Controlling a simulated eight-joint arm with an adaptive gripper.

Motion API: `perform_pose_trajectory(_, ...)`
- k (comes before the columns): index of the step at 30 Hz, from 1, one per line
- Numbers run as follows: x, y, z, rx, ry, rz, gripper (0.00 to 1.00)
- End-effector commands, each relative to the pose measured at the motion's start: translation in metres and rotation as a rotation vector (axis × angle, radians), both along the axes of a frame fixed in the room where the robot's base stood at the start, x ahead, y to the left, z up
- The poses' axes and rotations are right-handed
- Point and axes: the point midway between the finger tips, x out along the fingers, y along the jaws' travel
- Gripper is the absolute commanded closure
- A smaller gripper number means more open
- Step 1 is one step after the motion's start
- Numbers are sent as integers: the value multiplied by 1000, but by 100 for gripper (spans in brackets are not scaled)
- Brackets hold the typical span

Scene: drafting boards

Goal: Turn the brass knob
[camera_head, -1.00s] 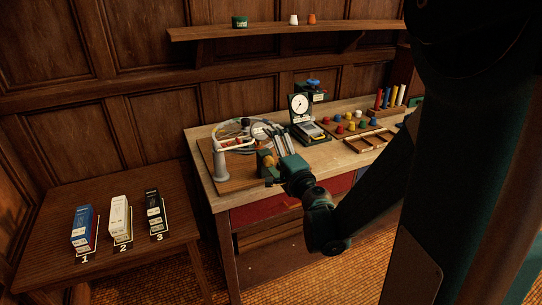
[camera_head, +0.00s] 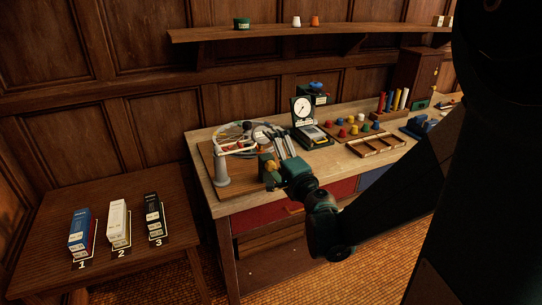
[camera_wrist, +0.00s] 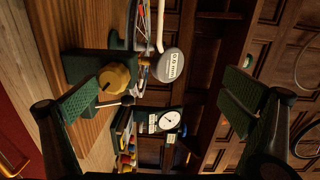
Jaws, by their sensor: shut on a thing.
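The brass knob (camera_wrist: 117,77) is round and yellow. It sits on a dark green block (camera_wrist: 86,66) on the bench, and it shows small in the head view (camera_head: 270,166). In the wrist view the two green ribbed fingers stand well apart, with the left finger's tip against or just in front of the knob's edge. The exact contact is hard to see.
A round white "0.0 mm" label (camera_wrist: 172,64) faces the wrist camera near the knob. A dial gauge (camera_head: 303,108), coloured pegs (camera_head: 352,127) and a wooden tray (camera_head: 377,147) stand to the right. Three numbered boxes (camera_head: 117,220) stand on the side table (camera_head: 60,190).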

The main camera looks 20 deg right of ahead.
Motion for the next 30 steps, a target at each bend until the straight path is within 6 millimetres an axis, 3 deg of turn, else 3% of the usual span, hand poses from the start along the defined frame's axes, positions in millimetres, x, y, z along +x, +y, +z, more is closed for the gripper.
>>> perform_pose_trajectory(1, -3, -1, 18, 23, -7, -3, 9)
perform_pose_trajectory(13, -17, -2, 18, 23, -7, -5, 9)
perform_pose_trajectory(14, -19, -2, 18, 22, -7, -4, 15)
perform_pose_trajectory(18, -25, -2, 16, 20, -7, -3, 59)
perform_pose_trajectory(30, -45, 0, 12, 17, -6, 0, 61)
